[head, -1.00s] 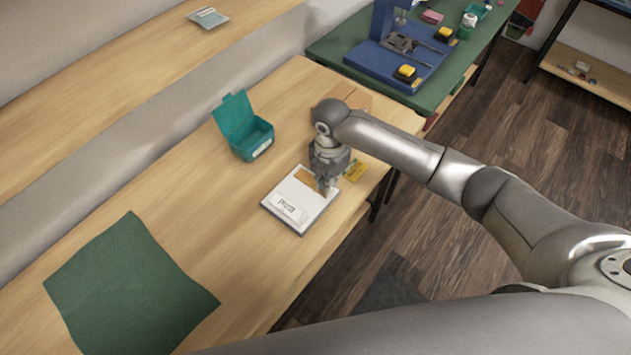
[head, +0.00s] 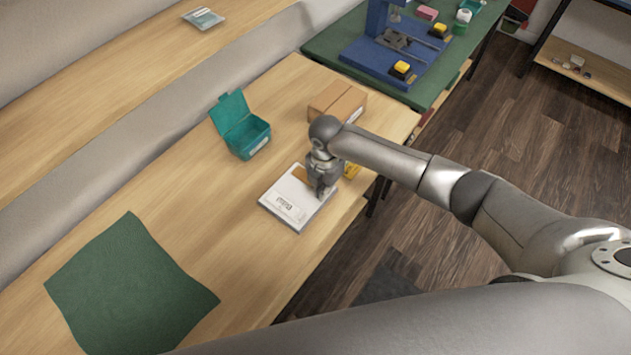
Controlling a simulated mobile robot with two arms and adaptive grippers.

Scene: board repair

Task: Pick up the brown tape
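A flat brown-orange piece (head: 301,174), likely the brown tape, shows in the head view on the white tray (head: 270,204) at the table's right edge. My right gripper (head: 320,192) points down over the tray, just right of the brown piece, and hides part of it. I cannot tell whether its fingers touch anything or how far apart they are. My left gripper is not in view.
A white labelled packet (head: 290,208) lies on the tray. A yellow item (head: 351,171) is partly hidden behind my gripper. An open teal box (head: 243,130), a cardboard box (head: 337,103) and a green mat (head: 130,285) are on the table. Bare wood lies between mat and tray.

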